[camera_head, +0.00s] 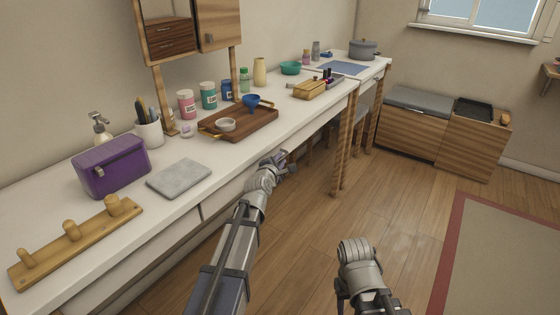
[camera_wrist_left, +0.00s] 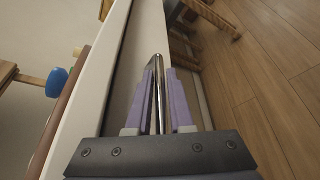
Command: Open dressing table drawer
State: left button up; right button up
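The white dressing table (camera_head: 225,162) runs along the wall, with drawer fronts (camera_head: 230,193) below its top. The drawer front by my left gripper looks closed. My left gripper (camera_head: 280,163) is at this front, just under the table edge. In the left wrist view, its two purple fingers (camera_wrist_left: 160,95) lie close on either side of a shiny metal handle (camera_wrist_left: 158,62) and appear shut on it. The drawer front (camera_wrist_left: 135,65) shows beside the fingers. My right arm (camera_head: 358,270) is low over the floor; its fingertips are not clearly visible.
A wooden table leg (camera_head: 344,150) stands beyond my left gripper. The floor (camera_head: 310,230) in front is clear.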

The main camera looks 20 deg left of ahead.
pick_arm(q)
grip_shut()
dwell(1.0)
